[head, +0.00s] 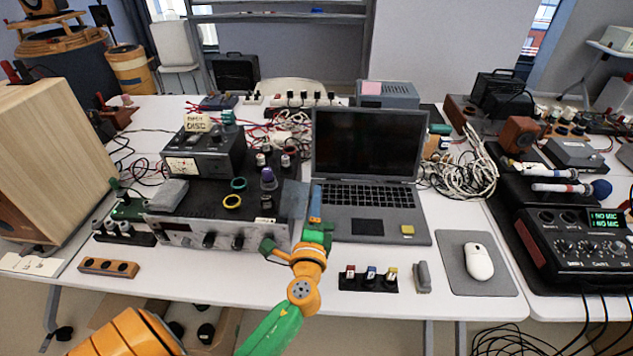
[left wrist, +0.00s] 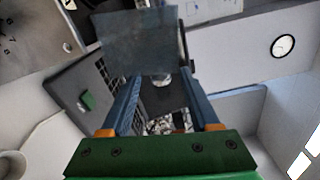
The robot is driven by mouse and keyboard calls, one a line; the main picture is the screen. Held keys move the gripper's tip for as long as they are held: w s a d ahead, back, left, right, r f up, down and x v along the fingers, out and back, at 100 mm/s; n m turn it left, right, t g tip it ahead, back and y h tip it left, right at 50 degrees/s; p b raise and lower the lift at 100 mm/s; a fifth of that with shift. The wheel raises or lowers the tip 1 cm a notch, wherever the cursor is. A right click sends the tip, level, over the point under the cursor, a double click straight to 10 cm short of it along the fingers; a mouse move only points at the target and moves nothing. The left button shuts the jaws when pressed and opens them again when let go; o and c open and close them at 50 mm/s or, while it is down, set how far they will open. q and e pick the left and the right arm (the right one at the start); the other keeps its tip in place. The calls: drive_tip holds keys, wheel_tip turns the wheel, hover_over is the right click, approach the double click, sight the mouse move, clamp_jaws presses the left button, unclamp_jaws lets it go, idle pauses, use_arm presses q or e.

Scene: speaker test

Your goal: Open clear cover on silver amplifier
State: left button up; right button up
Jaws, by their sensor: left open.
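The silver amplifier (head: 180,232) lies flat near the front left edge of the table, its knobbed face towards me. A grey-blue see-through panel (head: 293,200), which looks like the clear cover, stands at its right end. The panel also shows at the top of the left wrist view (left wrist: 138,42), just beyond the fingers. My left gripper (head: 313,190) is at the amplifier's right end, between it and the laptop. Its two blue fingers are spread apart in the left wrist view (left wrist: 162,95), with nothing held. Contact with the panel cannot be told. My right gripper is out of view.
An open laptop (head: 370,195) stands close on the right of my gripper. A meter box (head: 205,152), tape rolls and small jars crowd the amplifier's top. A switch block (head: 368,280) lies in front of the laptop. The white table is bare along part of its front edge.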

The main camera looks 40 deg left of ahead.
use_arm(q)
drive_tip(key=x, duration=0.5)
drive_tip(key=shift+w, duration=0.15)
drive_tip(key=shift+c, duration=0.9)
clamp_jaws()
